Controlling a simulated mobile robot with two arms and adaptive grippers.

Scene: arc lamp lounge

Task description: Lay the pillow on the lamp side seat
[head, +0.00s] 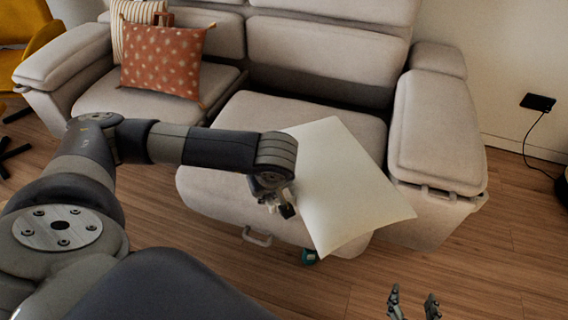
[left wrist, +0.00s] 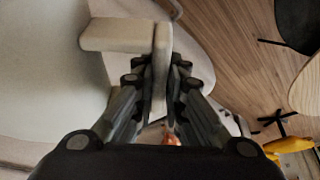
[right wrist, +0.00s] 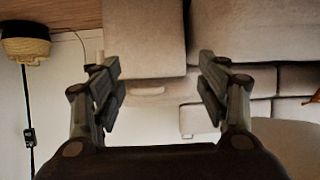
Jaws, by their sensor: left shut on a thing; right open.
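An orange pillow with pale dots and tasselled corners (head: 163,58) leans on the backrest of the left sofa seat. A dark loop shows above its top edge.
A striped pillow (head: 115,38) is behind the orange one. The wide right armrest (head: 437,135) bounds the right seat. A yellow chair (head: 38,40) stands left. A dark round base (head: 563,188) is at the right edge. Floor in front is clear.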

